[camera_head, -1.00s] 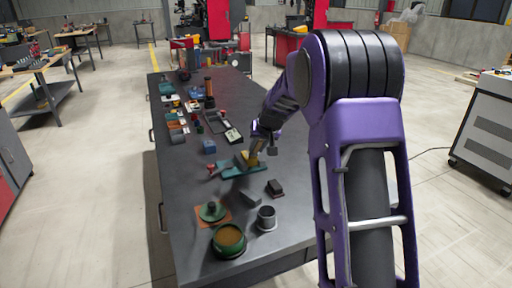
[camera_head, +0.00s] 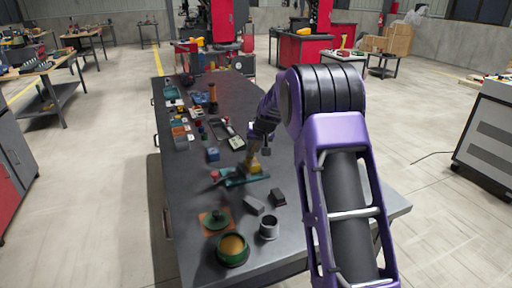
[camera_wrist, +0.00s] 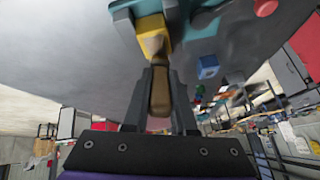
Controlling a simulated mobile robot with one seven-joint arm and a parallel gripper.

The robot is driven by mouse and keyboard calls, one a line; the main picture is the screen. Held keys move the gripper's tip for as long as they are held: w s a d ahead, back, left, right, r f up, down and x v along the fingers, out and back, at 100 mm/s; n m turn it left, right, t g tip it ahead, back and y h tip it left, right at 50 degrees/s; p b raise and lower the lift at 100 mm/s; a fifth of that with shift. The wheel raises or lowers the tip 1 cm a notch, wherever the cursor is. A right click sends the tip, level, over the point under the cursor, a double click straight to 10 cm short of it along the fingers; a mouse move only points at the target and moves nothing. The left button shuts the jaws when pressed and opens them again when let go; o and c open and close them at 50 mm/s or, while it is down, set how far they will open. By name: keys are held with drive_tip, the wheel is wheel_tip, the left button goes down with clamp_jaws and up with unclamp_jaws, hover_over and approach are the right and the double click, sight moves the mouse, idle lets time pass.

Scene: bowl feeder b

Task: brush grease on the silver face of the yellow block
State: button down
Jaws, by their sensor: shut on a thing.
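My gripper (camera_wrist: 162,74) is shut on a brush (camera_wrist: 160,98) with a brown handle; its pale tip points away from my wrist. In the wrist view the tip overlaps the yellow block (camera_wrist: 147,23); I cannot tell whether they touch. The yellow block (camera_head: 257,168) sits in a teal fixture (camera_head: 236,181) with a red knob (camera_head: 214,175). In the head view my gripper (camera_head: 259,141) is just above the block. The block's silver face cannot be made out. A green pot (camera_head: 232,261) with amber content, probably the grease, stands at the near end of the table.
A green lid (camera_head: 216,219) lies on an orange cloth (camera_head: 204,217). A grey cup (camera_head: 268,230) and two dark blocks (camera_head: 254,204) (camera_head: 278,197) are near the fixture. A blue block (camera_head: 213,155) and several tools lie farther back.

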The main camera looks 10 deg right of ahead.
idle(0.3)
drive_tip(key=shift+r+p, duration=1.8)
drive_tip(key=shift+r, duration=1.25)
drive_tip(key=shift+r+p, duration=0.95)
drive_tip(key=shift+r, duration=0.55)
drive_tip(key=shift+b+x, duration=0.45)
drive_tip(key=shift+x, duration=0.7)
drive_tip(key=shift+s, duration=0.2)
